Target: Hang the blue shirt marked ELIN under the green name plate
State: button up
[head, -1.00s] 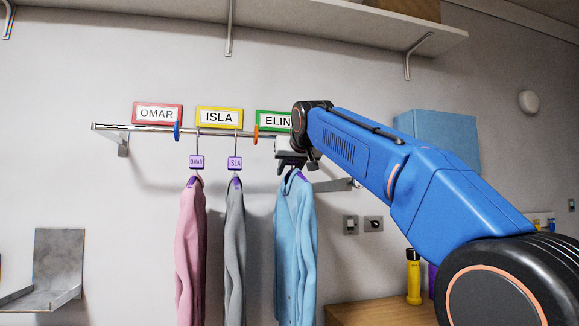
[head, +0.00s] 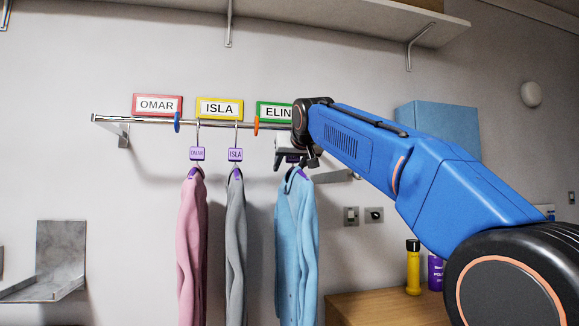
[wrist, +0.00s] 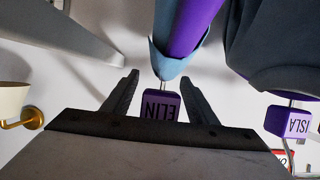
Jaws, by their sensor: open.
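The blue shirt (head: 295,240) hangs upright on a purple hanger (wrist: 195,28), below the green ELIN plate (head: 274,112) and right of the orange rail marker (head: 256,126). My gripper (head: 296,162) is at the top of this shirt, in front of the rail. In the wrist view my gripper (wrist: 158,92) is open, with the purple ELIN tag (wrist: 160,106) between its spread fingers. I see gaps beside the tag. My arm hides the hanger's hook and that stretch of rail, so I cannot see the hook's contact with the rail.
The pink shirt (head: 192,240) and grey shirt (head: 236,240) hang left of the orange marker on the rail (head: 147,121). Red OMAR (head: 157,105) and yellow ISLA (head: 219,108) plates are above. A wooden counter (head: 375,308) with bottles stands lower right. A shelf (head: 300,18) runs overhead.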

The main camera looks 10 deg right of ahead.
jog(key=shift+s, duration=0.1)
jog(key=v, duration=1.7)
jog(key=shift+s+r, duration=0.1)
jog(key=shift+s, duration=0.05)
